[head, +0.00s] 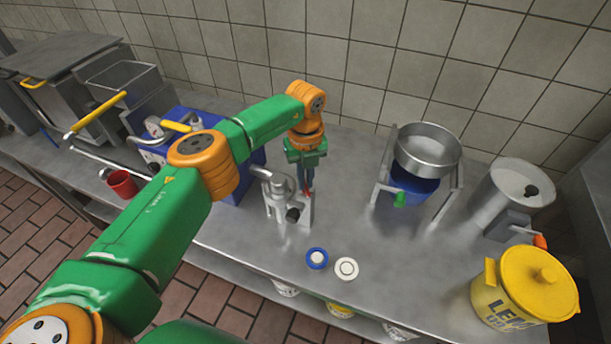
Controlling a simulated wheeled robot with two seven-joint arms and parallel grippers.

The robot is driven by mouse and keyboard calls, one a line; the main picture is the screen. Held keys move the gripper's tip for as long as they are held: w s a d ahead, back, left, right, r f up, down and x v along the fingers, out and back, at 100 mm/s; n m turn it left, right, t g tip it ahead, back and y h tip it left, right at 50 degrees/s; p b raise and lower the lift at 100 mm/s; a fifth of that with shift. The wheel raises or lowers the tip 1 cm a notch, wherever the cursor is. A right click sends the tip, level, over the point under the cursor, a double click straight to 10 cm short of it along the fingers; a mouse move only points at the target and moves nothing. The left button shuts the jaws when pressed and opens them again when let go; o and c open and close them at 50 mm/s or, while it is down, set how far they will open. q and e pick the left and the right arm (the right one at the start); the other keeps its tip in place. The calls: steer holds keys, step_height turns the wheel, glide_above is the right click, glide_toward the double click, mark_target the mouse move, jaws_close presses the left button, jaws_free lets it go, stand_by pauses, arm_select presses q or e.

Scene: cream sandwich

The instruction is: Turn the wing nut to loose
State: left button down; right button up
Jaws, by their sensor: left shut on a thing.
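My left arm reaches in from the lower left across the steel counter. My left gripper (307,184) points down at the small grey metal device (275,203) that stands on the counter near the middle. Its fingers are shut at the right side of the device's top. The wing nut itself is too small and too covered by the fingers to make out, but the fingers are at the place where it would sit. A dark knob (293,214) shows low on the device's front. My right gripper is not in view.
A blue-rimmed disc (317,258) and a white disc (346,268) lie near the front edge. A red cup (122,183) and fryer (125,80) are left.

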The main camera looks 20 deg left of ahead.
arm_select(q)
steer(key=n+p, duration=0.1)
steer(key=n, duration=0.4)
steer(key=shift+p, duration=0.3)
steer(key=shift+s+n+p, duration=0.1)
steer(key=shift+n+p, duration=0.35)
steer(key=shift+n, duration=0.95)
steer(key=shift+f, duration=0.2)
